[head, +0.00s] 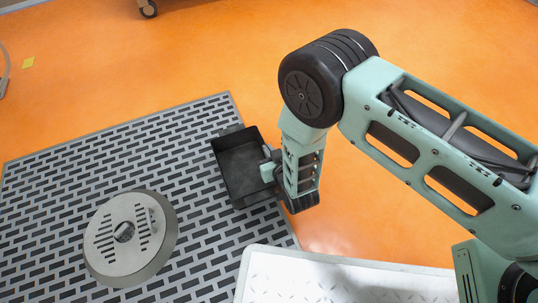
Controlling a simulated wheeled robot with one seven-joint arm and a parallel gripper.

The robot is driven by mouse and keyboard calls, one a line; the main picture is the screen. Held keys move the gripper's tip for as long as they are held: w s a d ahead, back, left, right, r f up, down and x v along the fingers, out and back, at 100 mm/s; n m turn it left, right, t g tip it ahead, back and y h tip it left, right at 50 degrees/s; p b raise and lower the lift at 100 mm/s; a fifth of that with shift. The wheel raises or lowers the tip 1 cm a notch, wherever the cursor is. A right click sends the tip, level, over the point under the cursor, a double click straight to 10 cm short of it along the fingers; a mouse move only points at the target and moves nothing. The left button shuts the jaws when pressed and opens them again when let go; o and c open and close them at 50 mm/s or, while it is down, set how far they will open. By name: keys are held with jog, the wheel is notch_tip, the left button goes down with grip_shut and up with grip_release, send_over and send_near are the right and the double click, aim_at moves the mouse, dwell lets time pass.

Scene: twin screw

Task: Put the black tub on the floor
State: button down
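The black tub (240,172) is an open, empty-looking box in the middle of the head view. It shows against the grey slotted mat (85,150); I cannot tell whether it rests on it or hangs just above it. My gripper (268,167) is at the tub's right wall, at the rim, and seems to touch it. The fingers are small and partly hidden by my wrist, so I cannot tell whether they are closed on the wall. The orange floor (150,60) shows beyond the mat and to its right.
A round metal plate with slots (128,235) lies on the mat at lower left. A white textured platform (330,280) stands at the bottom, right of the mat. A castor wheel (148,9) and a small yellow patch (27,62) are at the back. Much floor is clear.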

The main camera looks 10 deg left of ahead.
jog(key=shift+f, duration=0.3)
jog(key=shift+f, duration=0.3)
jog(key=c, duration=1.7)
grip_release()
jog(key=shift+r, duration=0.15)
jog(key=shift+r, duration=0.4)
jog(key=p+v, duration=0.7)
jog(key=v, duration=0.3)
jog(key=shift+s+d+r, duration=0.1)
jog(key=shift+s+d, duration=0.05)
jog(key=shift+s, duration=0.15)
jog(key=shift+s+d+r+p, duration=0.1)
jog(key=shift+s+d+p, duration=0.3)
jog(key=shift+s, duration=0.15)
